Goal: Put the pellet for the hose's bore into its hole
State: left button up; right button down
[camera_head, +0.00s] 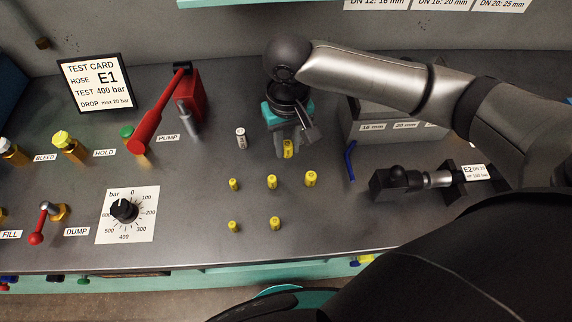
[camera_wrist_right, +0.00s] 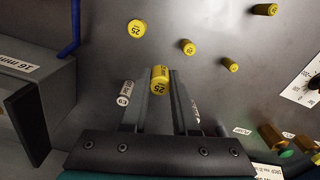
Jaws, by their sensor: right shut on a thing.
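My right gripper (camera_head: 288,150) points down at the bench behind the loose pellets and is shut on a yellow pellet (camera_head: 288,147). In the right wrist view the held pellet (camera_wrist_right: 160,80), marked 25, sits between the fingertips (camera_wrist_right: 160,85). Several other yellow pellets stand apart in front, among them one at the right (camera_head: 310,179) and one at the front (camera_head: 275,223). A hose end with a black fitting (camera_head: 395,182) lies at the right, with a white E2 tag (camera_head: 474,172). No pellet hole is clearly seen. My left gripper is not in view.
A grey box (camera_head: 365,125) labelled 16 mm and 20 mm stands right of the gripper, partly under my arm. A white cylinder (camera_head: 241,138) stands left of the gripper. The red pump lever (camera_head: 158,112), test card (camera_head: 96,84) and gauge dial (camera_head: 125,210) are further left.

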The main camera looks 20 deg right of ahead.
aim_at(287, 171)
notch_tip(287, 171, down, 7)
jog(key=shift+f+b, duration=0.15)
jog(key=shift+b, duration=0.6)
jog(key=c, duration=0.7)
grip_release()
